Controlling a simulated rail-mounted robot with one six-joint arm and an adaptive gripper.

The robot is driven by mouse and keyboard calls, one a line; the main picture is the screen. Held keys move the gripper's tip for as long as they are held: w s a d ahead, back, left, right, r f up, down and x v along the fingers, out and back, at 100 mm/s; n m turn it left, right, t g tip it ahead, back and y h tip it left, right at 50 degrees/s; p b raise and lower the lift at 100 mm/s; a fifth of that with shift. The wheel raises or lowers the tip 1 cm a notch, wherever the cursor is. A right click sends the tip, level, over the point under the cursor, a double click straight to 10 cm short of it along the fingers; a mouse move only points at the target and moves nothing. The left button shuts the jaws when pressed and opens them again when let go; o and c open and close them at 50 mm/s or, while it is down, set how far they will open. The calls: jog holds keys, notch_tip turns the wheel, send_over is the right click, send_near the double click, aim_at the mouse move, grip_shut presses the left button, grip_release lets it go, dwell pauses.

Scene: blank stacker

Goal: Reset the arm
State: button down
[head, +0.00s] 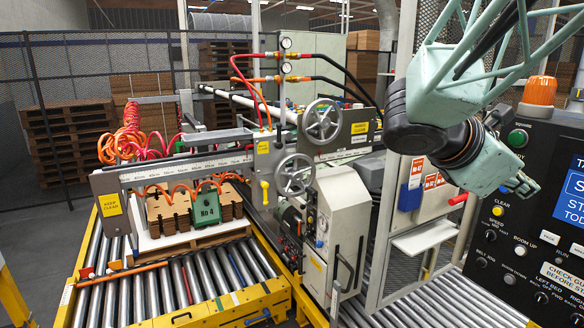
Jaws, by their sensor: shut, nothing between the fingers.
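The arm comes in from the top right corner and bends at a dark grey joint. The fingertips are small and partly lost against the panel.
A control panel with a blue screen (572,195) and an orange beacon (540,91) stands at right. A stack of brown blanks (165,215) with a green No 4 plate (206,205) sits on the left roller bed (225,268). Handwheels (322,120) and a white shelf (425,235) stand between.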

jog(key=s+a+f+m+g+y+b, duration=0.1)
jog(key=s+a+f+m+y+b, duration=0.2)
jog(key=s+a+f, duration=0.4)
jog(key=s+a+f+m+y+b, duration=0.25)
jog(key=s+a+f+m, duration=0.2)
jog(key=s, duration=0.45)
jog(key=s+a+f+m+t+y+b, duration=0.1)
jog(key=s+a+f+m+y, duration=0.2)
jog(key=a, duration=0.5)
jog(key=s+a+f+m+t+y+b, duration=0.1)
jog(key=s+a+f+m+y+b, duration=0.1)
jog(key=a, duration=0.6)
jog(key=s+f+m+y, duration=0.1)
jog(key=m+y, duration=0.1)
jog(key=m, duration=0.1)
jog(key=shift+s+a+f, duration=0.25)
jog(key=shift+a+f, duration=0.15)
